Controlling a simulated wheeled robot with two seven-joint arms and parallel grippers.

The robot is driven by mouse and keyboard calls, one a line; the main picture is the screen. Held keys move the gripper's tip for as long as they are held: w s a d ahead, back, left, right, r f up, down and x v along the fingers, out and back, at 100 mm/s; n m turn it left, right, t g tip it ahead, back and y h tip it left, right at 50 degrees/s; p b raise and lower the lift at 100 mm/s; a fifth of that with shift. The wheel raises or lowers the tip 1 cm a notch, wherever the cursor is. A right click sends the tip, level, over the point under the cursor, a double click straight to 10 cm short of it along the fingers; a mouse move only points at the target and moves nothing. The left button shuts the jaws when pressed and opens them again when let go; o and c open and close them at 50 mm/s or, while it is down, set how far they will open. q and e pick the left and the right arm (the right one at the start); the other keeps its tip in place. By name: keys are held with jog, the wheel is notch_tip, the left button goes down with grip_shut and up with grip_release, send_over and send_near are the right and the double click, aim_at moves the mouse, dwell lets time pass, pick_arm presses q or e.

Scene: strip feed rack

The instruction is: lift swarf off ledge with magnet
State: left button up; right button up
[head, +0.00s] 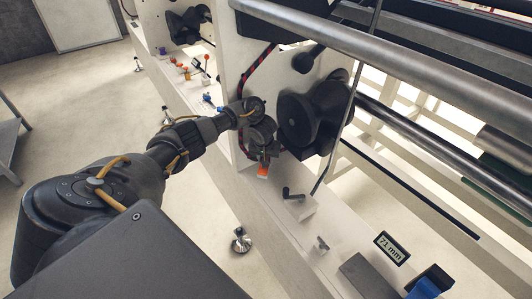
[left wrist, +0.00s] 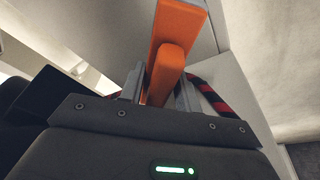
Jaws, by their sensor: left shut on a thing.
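My left gripper (head: 264,153) is shut on an orange magnet (head: 263,170), held by the white machine frame, just left of the large black roller housing. In the left wrist view the orange magnet (left wrist: 178,28) stands out between the two grey fingers of the left gripper (left wrist: 160,88), with a pale surface close beyond it. The white ledge (head: 235,190) runs along the foot of the machine under the gripper. I cannot make out any swarf on it; the arm and magnet hide part of it. My right gripper is not in view.
A red-and-black cable (head: 257,77) runs down the frame. Small coloured parts (head: 185,70) lie farther back.

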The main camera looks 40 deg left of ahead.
pick_arm(q)
jog(key=x, duration=0.2)
jog(key=b+x, duration=0.1)
jog(key=shift+s+d+f, duration=0.15)
jog(key=shift+s+d, duration=0.05)
jog(key=shift+s, duration=0.05)
jog(key=shift+f+b, duration=0.65)
jog(key=shift+f, duration=0.8)
jog(key=shift+r, duration=0.25)
notch_tip(320, 180, up, 8)
jog(key=p, duration=1)
jog(key=shift+f, duration=0.15)
jog(key=shift+f, duration=0.1)
